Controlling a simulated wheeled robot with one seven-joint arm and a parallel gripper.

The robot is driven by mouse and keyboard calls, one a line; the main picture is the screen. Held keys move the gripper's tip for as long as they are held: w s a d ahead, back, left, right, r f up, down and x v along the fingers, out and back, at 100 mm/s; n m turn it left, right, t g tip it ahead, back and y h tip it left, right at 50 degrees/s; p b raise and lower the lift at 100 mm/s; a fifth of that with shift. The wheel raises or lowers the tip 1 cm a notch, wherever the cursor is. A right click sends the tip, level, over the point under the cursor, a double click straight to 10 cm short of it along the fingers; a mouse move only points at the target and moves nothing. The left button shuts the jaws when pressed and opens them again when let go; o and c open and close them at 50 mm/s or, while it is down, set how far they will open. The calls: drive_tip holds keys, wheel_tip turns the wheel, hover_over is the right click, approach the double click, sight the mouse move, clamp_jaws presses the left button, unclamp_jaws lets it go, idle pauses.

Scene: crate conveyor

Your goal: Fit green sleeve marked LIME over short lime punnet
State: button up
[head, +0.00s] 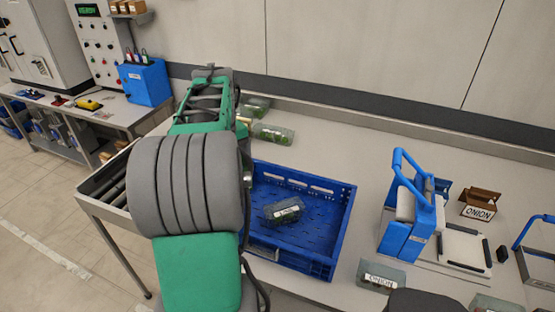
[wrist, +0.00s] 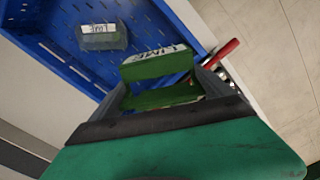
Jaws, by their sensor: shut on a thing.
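In the wrist view my gripper (wrist: 165,88) is shut on the green sleeve (wrist: 158,68), whose white band reads LIME. The sleeve is near the blue crate's edge in that view, with its label edge facing away from me. The lime punnet (head: 284,210) is clear with dark green contents and a white label, lying alone on the crate floor. It also shows in the wrist view (wrist: 102,37), apart from the sleeve, its label reading LIME. In the head view my arm hides the gripper and sleeve.
The blue crate (head: 345,218) has raised walls around the punnet. Other punnets (head: 272,133) stand behind it. An ONION punnet (head: 382,278), a blue handled device (head: 412,215) and a brown ONION sleeve (head: 480,206) are at right. A red handle (wrist: 221,52) lies beside the sleeve in the wrist view.

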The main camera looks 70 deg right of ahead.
drive_tip(key=s+d+r+m, duration=0.1)
drive_tip(key=s+d, duration=0.1)
drive_tip(key=s, duration=0.5)
drive_tip(key=s+d+m, duration=0.1)
drive_tip(key=s+d, duration=0.2)
drive_tip(key=s, duration=0.4)
drive_tip(key=shift+m, duration=0.3)
wheel_tip(320, 180, down, 6)
drive_tip(key=b, duration=0.4)
drive_tip(key=shift+s, duration=0.15)
drive_tip(key=shift+f, duration=0.55)
drive_tip(key=shift+s+a, duration=0.1)
drive_tip(key=shift+a, duration=0.05)
drive_tip(key=shift+f, duration=0.1)
drive_tip(key=shift+f+b, duration=1)
drive_tip(key=shift+f, duration=0.6)
